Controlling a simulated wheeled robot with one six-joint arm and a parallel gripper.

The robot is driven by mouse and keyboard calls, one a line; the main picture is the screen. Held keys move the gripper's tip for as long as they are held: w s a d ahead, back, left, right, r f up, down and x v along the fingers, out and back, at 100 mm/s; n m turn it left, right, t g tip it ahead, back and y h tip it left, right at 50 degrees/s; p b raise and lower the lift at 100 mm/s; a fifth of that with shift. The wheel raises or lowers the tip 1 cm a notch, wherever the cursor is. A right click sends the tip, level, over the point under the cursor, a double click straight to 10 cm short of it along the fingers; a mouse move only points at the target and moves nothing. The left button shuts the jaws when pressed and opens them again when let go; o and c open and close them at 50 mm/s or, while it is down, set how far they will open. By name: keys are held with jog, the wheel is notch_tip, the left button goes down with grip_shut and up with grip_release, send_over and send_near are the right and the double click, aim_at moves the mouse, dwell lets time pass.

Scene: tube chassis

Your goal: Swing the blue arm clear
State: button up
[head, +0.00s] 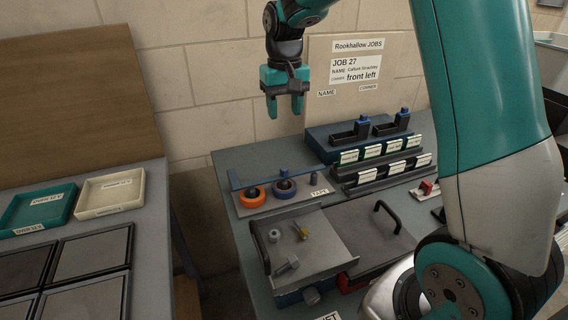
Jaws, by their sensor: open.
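The blue arm (265,180) is a thin bar that runs level across a grey board (292,204) on the bench. It passes just behind or over the tops of an orange roll (251,197) and a dark blue roll (284,189); I cannot tell whether it touches them. Its left end has a small upright part. My gripper (286,112) is teal, points down with its two fingers apart, and is empty. It hangs in front of the wall, above the blue arm and apart from it.
A tray (318,262) with a few small parts and a black-handled lid (378,245) lie in front of the board. Labelled racks (380,180) and a blue block with black holders stand right. A left bench carries teal and cream trays (109,193). A gap separates the benches.

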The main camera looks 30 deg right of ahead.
aim_at(284, 168)
notch_tip(284, 168, down, 17)
jog(key=shift+a+r+p, duration=0.1)
jog(key=shift+p, duration=0.9)
jog(key=shift+c, duration=0.5)
grip_shut()
